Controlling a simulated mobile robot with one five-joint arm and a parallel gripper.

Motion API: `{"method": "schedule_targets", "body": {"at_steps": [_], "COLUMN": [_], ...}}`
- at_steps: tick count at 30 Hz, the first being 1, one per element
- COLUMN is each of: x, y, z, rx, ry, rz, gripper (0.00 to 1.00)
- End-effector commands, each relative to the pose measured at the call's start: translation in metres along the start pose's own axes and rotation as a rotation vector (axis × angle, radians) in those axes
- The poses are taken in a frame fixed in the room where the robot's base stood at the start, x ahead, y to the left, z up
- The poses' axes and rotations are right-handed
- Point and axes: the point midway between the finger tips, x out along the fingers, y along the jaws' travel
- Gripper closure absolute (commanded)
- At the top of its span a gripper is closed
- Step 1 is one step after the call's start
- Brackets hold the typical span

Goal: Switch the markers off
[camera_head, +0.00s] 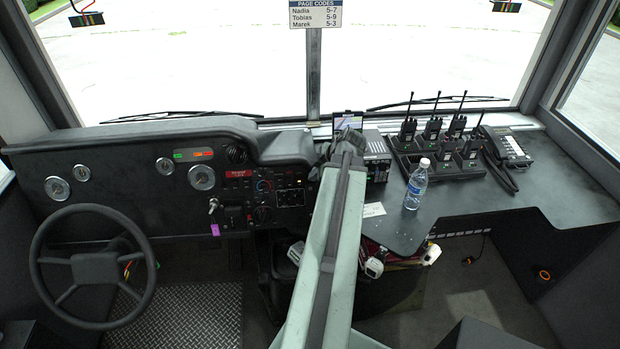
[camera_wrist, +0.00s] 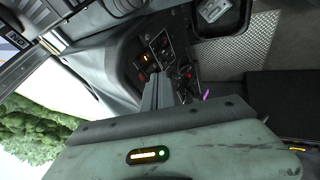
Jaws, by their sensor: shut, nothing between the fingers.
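The control panel (camera_head: 265,195) is in the middle of the dashboard, with small switches, knobs and lit dots. Its labels are too small to read, so I cannot tell which switch is for the markers. In the wrist view the panel (camera_wrist: 165,45) is tilted, with an amber light and red marks. My gripper (camera_wrist: 158,88) shows there as grey fingers, shut and empty, pointing toward the panel; I cannot tell whether they touch it. In the head view my arm rises to the right of the panel and its far end hides the gripper's fingertips.
A steering wheel (camera_head: 92,265) is at left. A key with a purple tag (camera_head: 215,229) hangs below the dashboard. On the right counter stand a water bottle (camera_head: 416,185), several radios in a charger (camera_head: 437,160) and a desk phone (camera_head: 508,147). A page-code sign (camera_head: 315,14) hangs above.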

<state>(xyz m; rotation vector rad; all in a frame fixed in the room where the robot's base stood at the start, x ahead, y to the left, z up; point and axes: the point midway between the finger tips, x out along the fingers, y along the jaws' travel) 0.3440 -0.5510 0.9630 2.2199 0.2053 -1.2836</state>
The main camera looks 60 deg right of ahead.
Motion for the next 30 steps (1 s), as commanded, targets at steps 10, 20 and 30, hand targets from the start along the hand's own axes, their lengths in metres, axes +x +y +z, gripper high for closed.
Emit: {"method": "schedule_targets", "body": {"at_steps": [10,20,30], "x": [0.075,0.114,0.115], "y": [-0.003,0.029,0.032], "z": [0.004,0.004,0.004], "rx": [-0.001,0.001,0.001], "ry": [0.001,0.0,0.0], "rz": [0.0,0.0,0.0], "gripper": [1.0,1.0,1.0]}}
